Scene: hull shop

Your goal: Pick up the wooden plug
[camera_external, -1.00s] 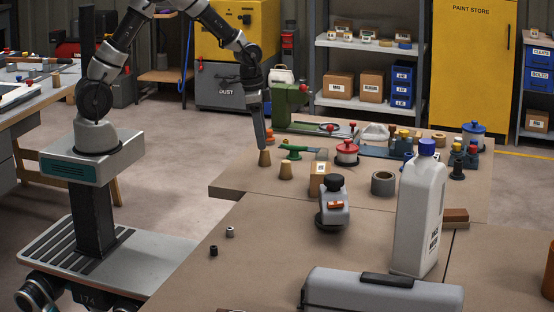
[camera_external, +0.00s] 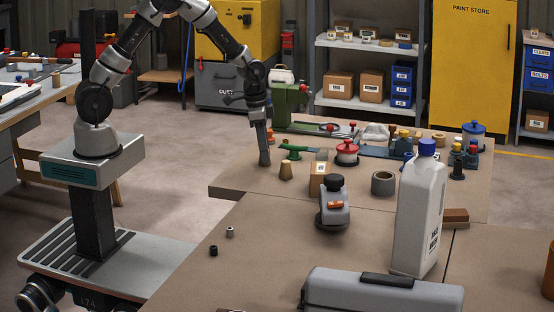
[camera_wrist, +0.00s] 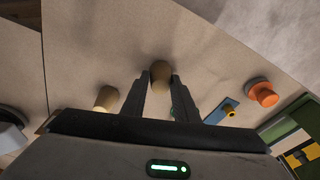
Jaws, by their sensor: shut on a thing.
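My gripper (camera_external: 264,157) reaches straight down at the left part of the far tabletop. In the wrist view its two fingers (camera_wrist: 160,80) are shut on a tan wooden plug (camera_wrist: 160,70), with one finger on each side. In the external view the fingers hide this plug. I cannot tell whether it touches the tabletop. A second tan wooden plug (camera_external: 286,171) stands close by on the right, free of the fingers. In the wrist view this second plug (camera_wrist: 105,97) is left of the fingers.
A cardboard box (camera_external: 319,178), a grey ring (camera_external: 383,183) and a green-handled tool (camera_external: 294,150) lie to the right. An orange knob (camera_wrist: 263,94) shows right of the fingers in the wrist view. A tall white bottle (camera_external: 420,215) stands nearer the camera. The tabletop's left corner is clear.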

